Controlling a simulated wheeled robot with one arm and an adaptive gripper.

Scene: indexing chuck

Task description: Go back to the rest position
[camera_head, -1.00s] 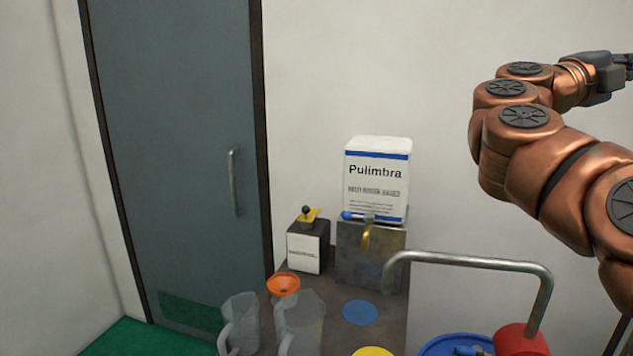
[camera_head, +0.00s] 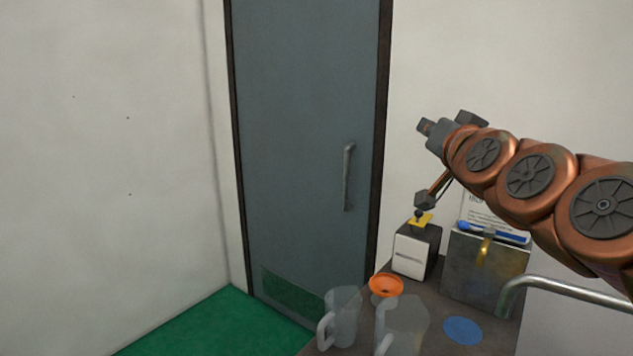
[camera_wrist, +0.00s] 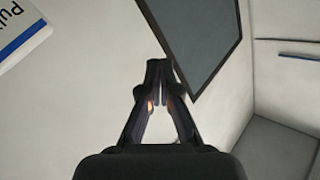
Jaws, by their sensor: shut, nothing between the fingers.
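My gripper (camera_wrist: 160,75) is shut and empty in the wrist view, with pale wall behind its fingertips. In the head view my copper arm reaches in from the right edge, above the bench. Its dark grey end is in front of the wall, right of the door. I cannot clearly make out the fingers there. A thin dark-tipped piece shows below the wrist, close above the black box in the picture; I cannot tell whether they touch.
The black box (camera_head: 410,255) with a yellow top and the metal block (camera_head: 478,275) stand on the bench. Nearby are an orange funnel (camera_head: 386,287), clear jugs (camera_head: 343,315) and a blue disc (camera_head: 463,330). The Pulimbra canister (camera_head: 480,212) is partly hidden by my arm. The grey door (camera_head: 305,150) is shut.

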